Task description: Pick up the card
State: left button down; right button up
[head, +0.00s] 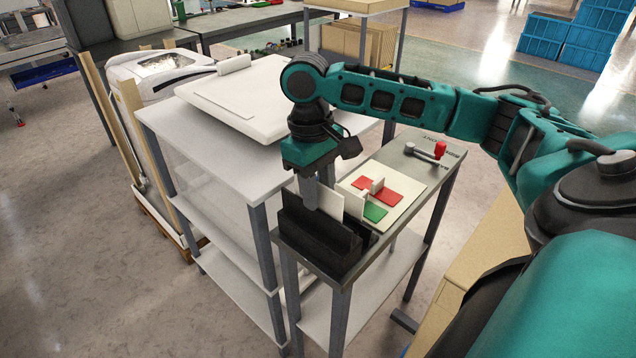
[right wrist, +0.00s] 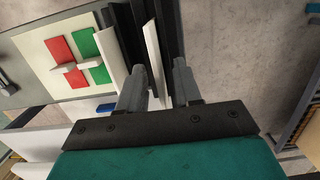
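A black slotted holder (head: 318,238) stands at the near end of a narrow grey table. A white card (head: 354,204) stands upright in it, just right of my right gripper (head: 322,200). My right gripper points down over the holder with its fingers low, near the slots. In the right wrist view, the two fingers (right wrist: 158,90) are apart, with a thin white upright card (right wrist: 155,60) between them. Whether either finger touches it is unclear. In the head view the fingers partly hide the holder's slots. My left gripper is not in view.
Beside the holder lies a white board (head: 408,194) with a red panel (head: 405,188) and a green panel (head: 375,212). A white shelf unit (head: 215,165) with a white device (head: 245,95) stands close on the left.

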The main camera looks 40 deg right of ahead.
grip_shut()
jog(key=shift+r, duration=0.15)
